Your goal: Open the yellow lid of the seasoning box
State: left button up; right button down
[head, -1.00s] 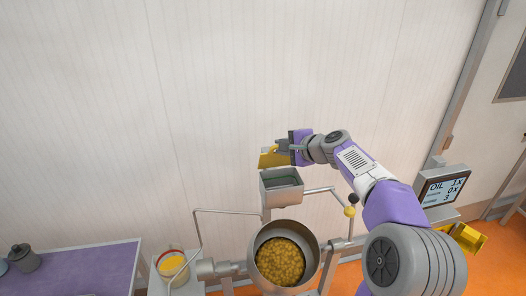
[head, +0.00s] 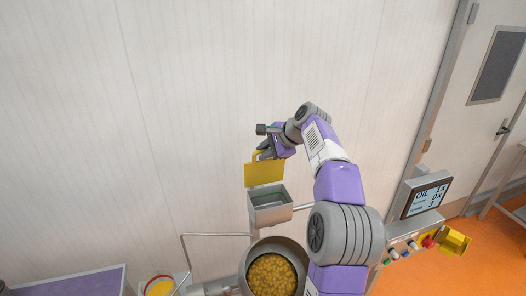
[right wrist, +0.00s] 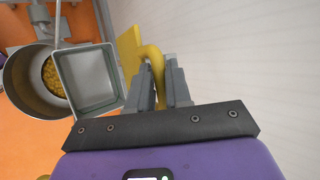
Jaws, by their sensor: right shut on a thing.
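The seasoning box (head: 270,214) is a grey metal box above the round pan, and its inside shows. Its yellow lid (head: 264,174) stands upright at the box's back edge, swung open. My right gripper (head: 262,153) is at the lid's upper edge. In the right wrist view, the gripper's fingers (right wrist: 162,84) are shut on the lid's curved yellow handle (right wrist: 151,55). The box (right wrist: 84,82) looks open and empty there. My left gripper is not in view.
A round metal pan (head: 248,258) with yellow-brown pieces stands below the box. A control panel with a screen (head: 425,196) stands at the right. A purple table (head: 75,284) is at the lower left. The pale wall (head: 130,130) is behind.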

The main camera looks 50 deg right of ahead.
jog(key=shift+w+a+f, duration=0.1)
jog(key=shift+a+f, duration=0.15)
jog(key=shift+f, duration=0.15)
jog(key=c, duration=1.1)
grip_release()
jog(key=v, duration=0.8)
jog(key=shift+w+d+r, duration=0.15)
jog(key=shift+d+r, duration=0.05)
jog(key=shift+r, duration=0.1)
